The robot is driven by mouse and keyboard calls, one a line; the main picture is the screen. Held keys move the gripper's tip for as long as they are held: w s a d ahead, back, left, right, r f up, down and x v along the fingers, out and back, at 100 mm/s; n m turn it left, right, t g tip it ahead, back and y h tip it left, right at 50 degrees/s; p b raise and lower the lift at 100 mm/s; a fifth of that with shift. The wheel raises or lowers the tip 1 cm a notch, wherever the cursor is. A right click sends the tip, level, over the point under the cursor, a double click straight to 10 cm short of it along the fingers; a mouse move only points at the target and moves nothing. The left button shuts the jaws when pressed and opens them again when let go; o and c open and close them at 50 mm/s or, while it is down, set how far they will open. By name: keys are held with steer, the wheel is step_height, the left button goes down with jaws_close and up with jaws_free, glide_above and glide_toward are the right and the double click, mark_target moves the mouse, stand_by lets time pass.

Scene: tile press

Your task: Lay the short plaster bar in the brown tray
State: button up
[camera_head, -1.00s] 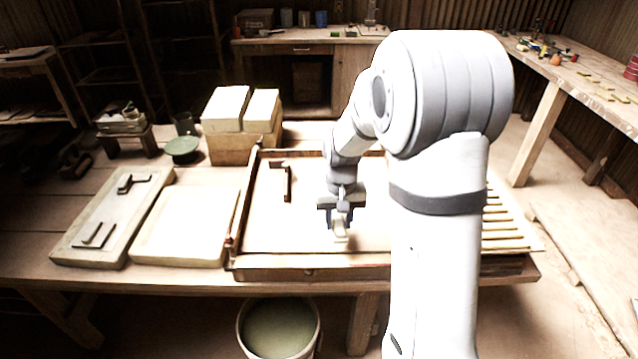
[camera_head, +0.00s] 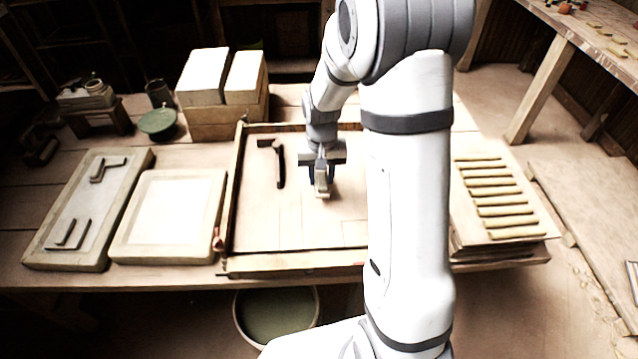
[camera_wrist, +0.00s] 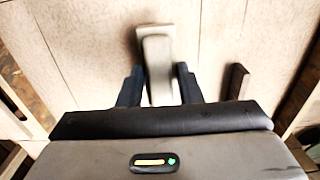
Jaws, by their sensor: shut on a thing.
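A short pale plaster bar (camera_head: 321,183) is held in my gripper (camera_head: 321,172), whose fingers are shut on it. In the wrist view the bar (camera_wrist: 158,68) stands between the two dark fingers of the gripper (camera_wrist: 158,88), with a wider pale end beyond them. The brown tray (camera_head: 234,195) is a wide wooden-framed bed with a pale floor. The gripper and bar are over its middle. I cannot tell whether the bar touches the floor. My arm hides the tray's right part.
A dark angled piece (camera_head: 280,165) lies in the tray, left of the gripper; it also shows in the wrist view (camera_wrist: 236,80). Two pale slabs lie to the left, the farther one (camera_head: 85,215) bearing dark pieces. Pale blocks (camera_head: 204,76) stand behind. Several yellowish strips (camera_head: 495,195) lie at right.

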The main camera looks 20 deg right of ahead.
mark_target(323, 186)
steer(key=shift+s+d+f, duration=0.1)
steer(key=shift+d+f, duration=0.05)
steer(key=shift+f, duration=1.6)
steer(key=shift+f, duration=0.1)
steer(key=shift+f, duration=0.2)
steer(key=o, duration=1)
steer(key=shift+r, duration=0.15)
